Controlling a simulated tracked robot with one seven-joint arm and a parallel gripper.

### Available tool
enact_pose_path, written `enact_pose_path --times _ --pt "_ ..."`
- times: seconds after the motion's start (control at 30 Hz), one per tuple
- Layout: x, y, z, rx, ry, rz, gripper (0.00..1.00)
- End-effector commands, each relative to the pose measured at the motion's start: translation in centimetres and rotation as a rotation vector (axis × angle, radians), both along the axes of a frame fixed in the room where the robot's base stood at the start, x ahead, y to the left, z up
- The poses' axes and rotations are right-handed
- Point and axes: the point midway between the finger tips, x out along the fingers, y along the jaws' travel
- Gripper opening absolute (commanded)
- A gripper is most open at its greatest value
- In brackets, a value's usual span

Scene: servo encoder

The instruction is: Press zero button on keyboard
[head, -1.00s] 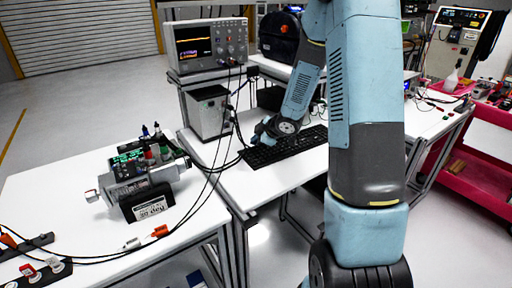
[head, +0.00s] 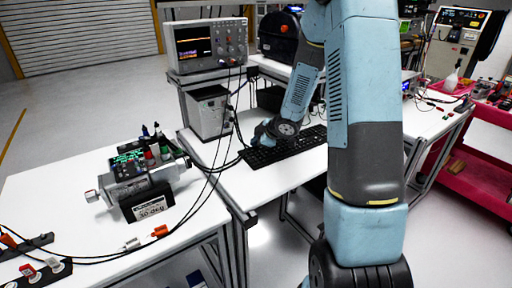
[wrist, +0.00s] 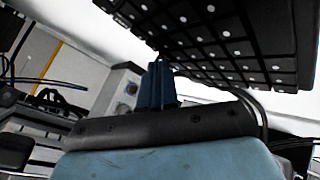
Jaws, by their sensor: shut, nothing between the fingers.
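The black keyboard (head: 290,148) lies on the white desk, partly hidden behind my arm in the head view. It shows large and close in the wrist view (wrist: 225,40), with its keys and white markings. Single key labels are too blurred to read, so I cannot pick out the zero button. My gripper (wrist: 162,72) is shut and empty, with its blue fingers side by side near the keyboard's edge in the wrist view. I cannot tell whether the fingertips touch a key. In the head view the fingers are too small to make out, near the keyboard's left end.
An oscilloscope (head: 208,45) stands on a shelf above a grey box (head: 208,112), left of the keyboard. Black cables (head: 212,180) run down beside it. An electronic device (head: 145,180) sits on the left table. Bare desk (head: 268,188) lies in front of the keyboard.

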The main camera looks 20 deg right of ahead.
Motion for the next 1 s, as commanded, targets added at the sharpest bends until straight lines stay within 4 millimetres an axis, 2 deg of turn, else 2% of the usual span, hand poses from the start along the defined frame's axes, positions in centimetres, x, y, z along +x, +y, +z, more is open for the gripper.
enact_pose_path --times 0.47,0.8,1.0 --pt "0.0 0.0 -0.1 0.0 0.0 0.0 0.0" --pt "0.0 0.0 1.3 0.0 0.0 0.0 0.0" --pt "0.0 0.0 1.5 -0.001 0.0 -0.001 0.0"
